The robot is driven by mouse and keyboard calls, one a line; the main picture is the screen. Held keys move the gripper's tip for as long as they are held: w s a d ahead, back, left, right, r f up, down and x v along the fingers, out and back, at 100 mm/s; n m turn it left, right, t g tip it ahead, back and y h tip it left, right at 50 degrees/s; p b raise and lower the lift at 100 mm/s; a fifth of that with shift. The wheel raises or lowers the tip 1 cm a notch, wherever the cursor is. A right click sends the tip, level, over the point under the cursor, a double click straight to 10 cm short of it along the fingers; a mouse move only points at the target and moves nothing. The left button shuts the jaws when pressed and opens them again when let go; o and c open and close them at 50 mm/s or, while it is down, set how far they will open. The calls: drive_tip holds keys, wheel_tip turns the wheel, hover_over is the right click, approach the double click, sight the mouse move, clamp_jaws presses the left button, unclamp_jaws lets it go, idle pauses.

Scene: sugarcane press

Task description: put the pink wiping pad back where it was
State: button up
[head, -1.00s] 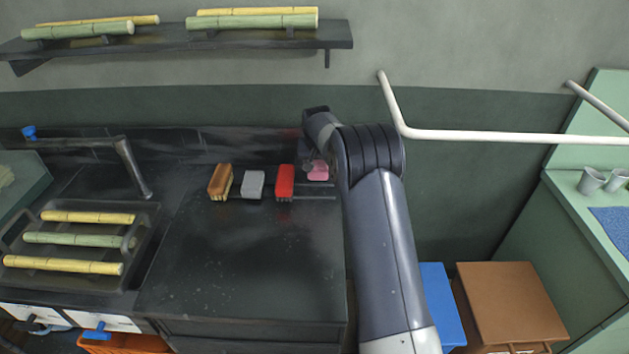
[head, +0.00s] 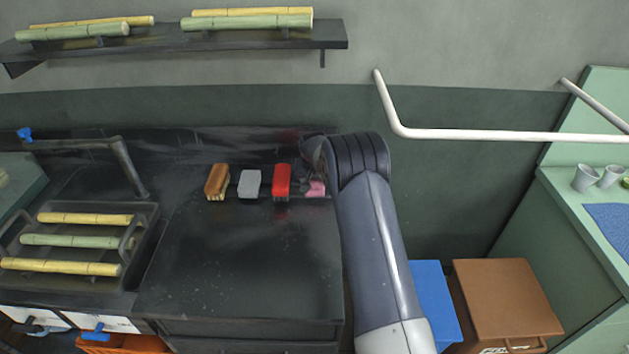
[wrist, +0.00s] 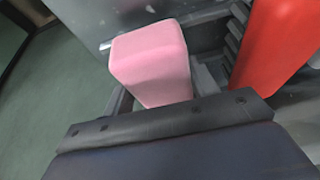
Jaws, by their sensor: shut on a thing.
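The pink wiping pad (wrist: 150,62) is held in my gripper (wrist: 160,98), which is shut on it in the wrist view. In the head view the pad (head: 315,188) shows at the right end of the row of brushes, partly hidden by my gripper (head: 313,172). It is low, at or just above the black counter's right rear part. I cannot tell whether it touches the surface.
A red brush (head: 282,180) is close to the left of the pad, and it fills the right side of the wrist view (wrist: 275,45). A grey block (head: 249,184) and a brown brush (head: 217,182) stand farther left. The front of the black counter (head: 240,260) is clear.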

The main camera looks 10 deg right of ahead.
drive_tip(key=shift+f+b, duration=0.3)
drive_tip(key=shift+f, duration=0.1)
drive_tip(key=o, duration=1.1)
drive_tip(key=shift+r, duration=0.1)
drive_tip(key=shift+r+p, duration=0.4)
drive_tip(key=shift+p, duration=0.1)
drive_tip(key=b+v, duration=0.1)
drive_tip(key=v, duration=1.1)
drive_tip(key=shift+r, duration=0.2)
drive_tip(key=shift+w+a, duration=0.1)
